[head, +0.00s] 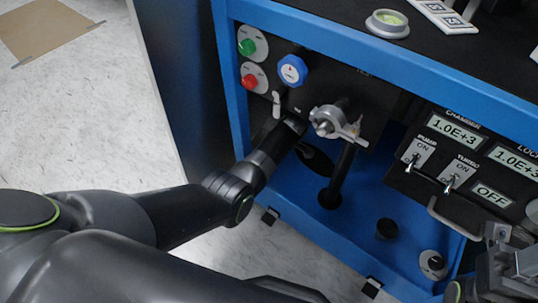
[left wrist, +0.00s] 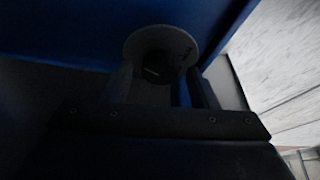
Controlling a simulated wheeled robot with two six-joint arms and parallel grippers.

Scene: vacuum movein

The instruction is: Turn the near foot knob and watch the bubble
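A bubble level (head: 387,22) with a pale green face lies on the black top of the blue-framed machine; its bubble is too small to read. In the left wrist view a dark foot knob (left wrist: 160,66) sits on a round grey plate. My left gripper (left wrist: 165,88) is open, its fingers on either side of the knob; contact cannot be told. Another knob on a pale round plate (head: 432,265) shows at lower right. My right gripper (head: 510,264) is partly in view at the right edge.
A valve with a metal clamp (head: 335,122) and a dark pipe (head: 342,170) stand close to my left arm. A switch panel (head: 450,170) is at right.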

